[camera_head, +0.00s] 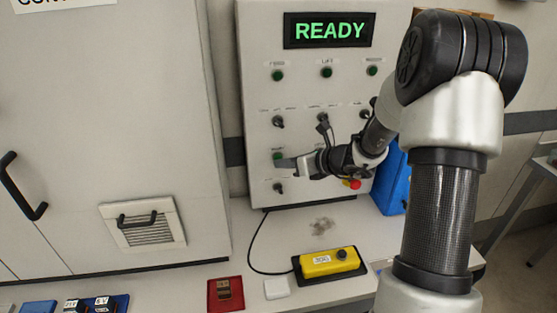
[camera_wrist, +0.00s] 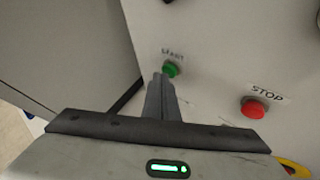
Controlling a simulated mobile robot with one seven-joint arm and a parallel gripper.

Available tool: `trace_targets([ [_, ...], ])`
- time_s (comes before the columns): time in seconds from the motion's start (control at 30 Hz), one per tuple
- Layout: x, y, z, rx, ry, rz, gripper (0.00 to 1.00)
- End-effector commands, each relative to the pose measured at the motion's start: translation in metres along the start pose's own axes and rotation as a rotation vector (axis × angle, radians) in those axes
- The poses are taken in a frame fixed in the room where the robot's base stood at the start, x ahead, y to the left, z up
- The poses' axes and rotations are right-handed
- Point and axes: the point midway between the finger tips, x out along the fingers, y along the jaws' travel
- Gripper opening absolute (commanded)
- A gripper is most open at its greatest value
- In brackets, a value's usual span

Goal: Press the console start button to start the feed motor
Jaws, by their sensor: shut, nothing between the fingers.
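The console (camera_head: 258,100) is a pale upright panel with a display (camera_head: 329,31) reading READY in green. The green start button (camera_wrist: 171,69), labelled START, shows in the wrist view just beyond my fingertips; part of it also shows in the head view (camera_head: 278,155). My gripper (camera_wrist: 160,80) is shut and empty, its fingertips at the lower left edge of the button in the wrist view. I cannot tell whether they touch it. In the head view my gripper (camera_head: 281,163) is at the panel's lower left.
A red STOP button (camera_wrist: 255,108) sits right of the start button. Several knobs and green lamps dot the panel. A yellow JOG box (camera_head: 328,263) with a cable lies on the bench below, near a red tray (camera_head: 226,294). A grey cabinet (camera_head: 110,110) stands left.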

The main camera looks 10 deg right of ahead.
Motion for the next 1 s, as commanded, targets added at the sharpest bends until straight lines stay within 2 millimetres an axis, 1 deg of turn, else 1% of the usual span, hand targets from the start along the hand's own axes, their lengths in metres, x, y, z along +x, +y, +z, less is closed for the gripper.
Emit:
trace_targets([
  [0.57, 0.002, -0.001, 0.002, -0.001, -0.001, 0.000, 0.00],
  [1.0, -0.010, 0.007, -0.006, 0.000, -0.001, -0.001, 0.00],
])
